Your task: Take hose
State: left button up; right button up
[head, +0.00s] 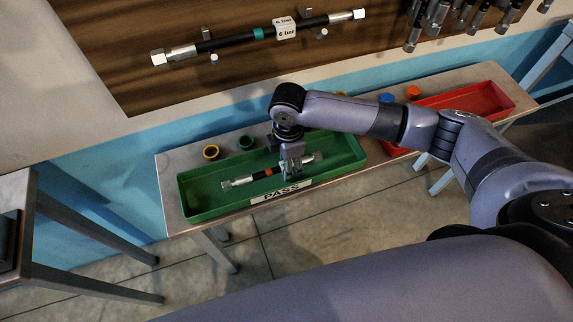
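A short black hose (255,176) with an orange band and metal end fittings lies in the green tray (186,200), which is labelled PASS. My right gripper (293,170) points down over the tray at the hose's right part and hides a piece of it. I cannot tell whether its fingers are closed on the hose or only around it. A second black hose (235,40) with a green band and a white tag hangs on the wooden board above. My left gripper is not in view.
A red tray (505,97) stands at the right end of the bench. More metal fittings hang at the board's right.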

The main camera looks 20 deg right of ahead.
grip_shut()
dwell(0.3)
jog(key=shift+r, duration=0.1)
